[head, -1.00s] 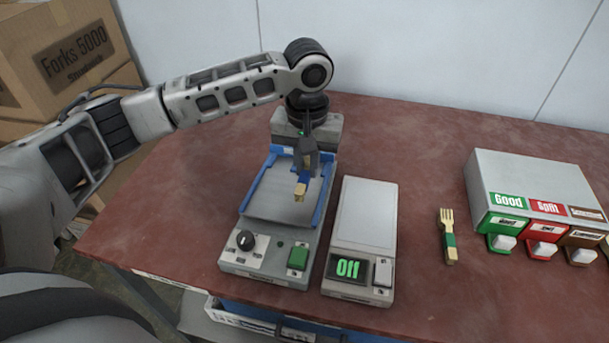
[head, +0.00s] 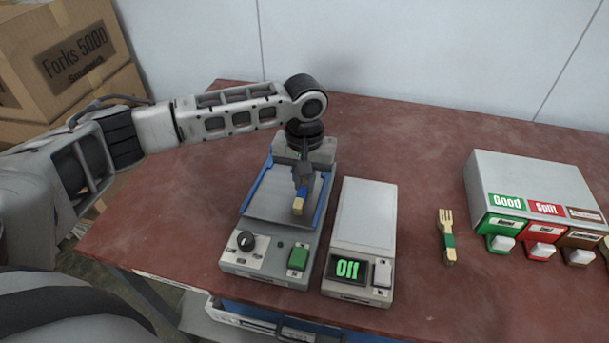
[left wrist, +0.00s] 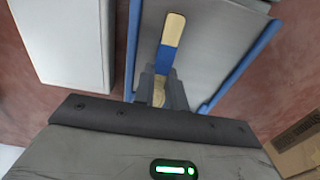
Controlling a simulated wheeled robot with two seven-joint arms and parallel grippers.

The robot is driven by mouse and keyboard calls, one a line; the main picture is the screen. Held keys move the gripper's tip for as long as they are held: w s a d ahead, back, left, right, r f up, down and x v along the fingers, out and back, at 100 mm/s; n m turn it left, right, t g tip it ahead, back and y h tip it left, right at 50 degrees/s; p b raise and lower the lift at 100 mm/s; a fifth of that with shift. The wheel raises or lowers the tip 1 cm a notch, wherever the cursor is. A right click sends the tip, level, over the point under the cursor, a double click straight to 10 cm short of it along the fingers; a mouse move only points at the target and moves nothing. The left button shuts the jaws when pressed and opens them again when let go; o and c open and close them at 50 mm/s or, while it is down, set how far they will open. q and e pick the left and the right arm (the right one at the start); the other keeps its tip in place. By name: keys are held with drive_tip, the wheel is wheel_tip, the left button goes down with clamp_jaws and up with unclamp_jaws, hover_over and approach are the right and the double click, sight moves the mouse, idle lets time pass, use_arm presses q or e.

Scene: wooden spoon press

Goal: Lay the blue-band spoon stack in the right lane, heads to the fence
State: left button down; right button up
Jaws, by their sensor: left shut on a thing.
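My left gripper (head: 302,186) points down over the grey tray of the press (head: 265,205). It is shut on the blue-band spoon stack (head: 298,206). In the left wrist view the stack's pale handle end and blue band (left wrist: 167,55) stick out of the fingers, slightly tilted. The heads are behind the fingers and mostly hidden. In the head view the handle end points toward the tray's front, near the right blue rail (head: 321,204). I cannot tell whether the stack touches the tray. The back of the tray is partly hidden by my arm. My right gripper is not in view.
A scale (head: 363,230) with a green-lit display stands close to the right of the press. The red table (head: 415,150) is clear behind.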

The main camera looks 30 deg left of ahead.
sight(305, 183)
use_arm(q)
drive_tip(key=c, duration=1.4)
unclamp_jaws()
drive_tip(key=shift+c, duration=0.2)
drive_tip(key=shift+r+b, duration=0.3)
drive_tip(key=shift+b, duration=0.05)
wheel_tip(305, 183, up, 12)
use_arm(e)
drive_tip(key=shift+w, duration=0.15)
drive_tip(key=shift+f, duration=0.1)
